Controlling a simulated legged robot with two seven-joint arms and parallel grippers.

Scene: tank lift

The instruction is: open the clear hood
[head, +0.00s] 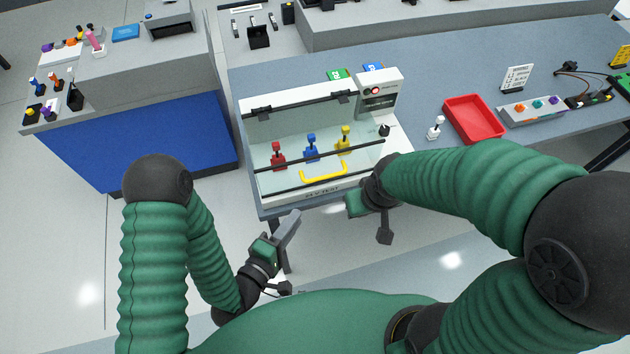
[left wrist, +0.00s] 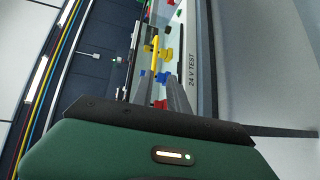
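The clear hood (head: 290,122) covers a white bench unit on the table and looks shut. Two black hinges show along its back edge, and a yellow handle (head: 325,173) on its front. Through it I see red (head: 278,156), blue (head: 311,149) and yellow (head: 344,139) levers. My left gripper (head: 291,224) is below and in front of the hood, apart from it. In the left wrist view its fingers (left wrist: 160,90) stand apart with nothing between them, pointing toward the unit's front. My right gripper (head: 370,215) is near the unit's front right corner; its fingers are unclear.
The unit's control box (head: 380,92) with a red light stands at its back right. A red tray (head: 473,118) and a small white lever piece (head: 436,128) lie to the right. A blue-fronted counter (head: 150,140) stands to the left. The floor between is clear.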

